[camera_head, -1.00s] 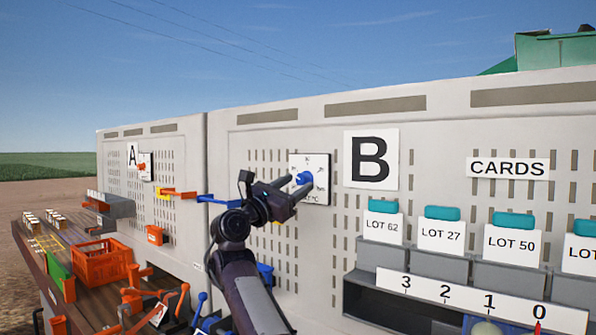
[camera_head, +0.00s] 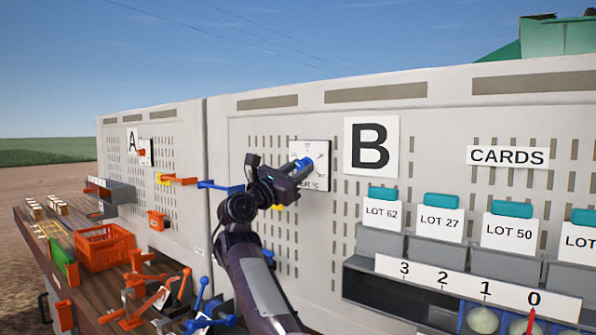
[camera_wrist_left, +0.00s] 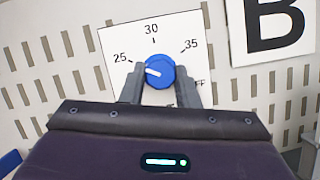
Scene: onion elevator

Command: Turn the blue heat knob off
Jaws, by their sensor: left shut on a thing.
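The blue heat knob (camera_head: 303,163) sits on a white dial plate (camera_head: 322,152) on the wall panel, left of the B sign. In the left wrist view the knob (camera_wrist_left: 160,71) is round and blue with a white pointer line aimed left, near 25. The plate also shows 30, 35 and, at lower right, a partly hidden OFF mark. My left gripper (camera_head: 300,169) is at the dial. In its wrist view its two fingers (camera_wrist_left: 158,80) stand on either side of the knob, shut on it. My right gripper is not in view.
Card holders (camera_head: 440,233) with lot cards are right of the dial. A blue lever (camera_head: 220,186) sticks out of the panel left of my arm. An orange crate (camera_head: 104,248) and several levers are on the bench at lower left.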

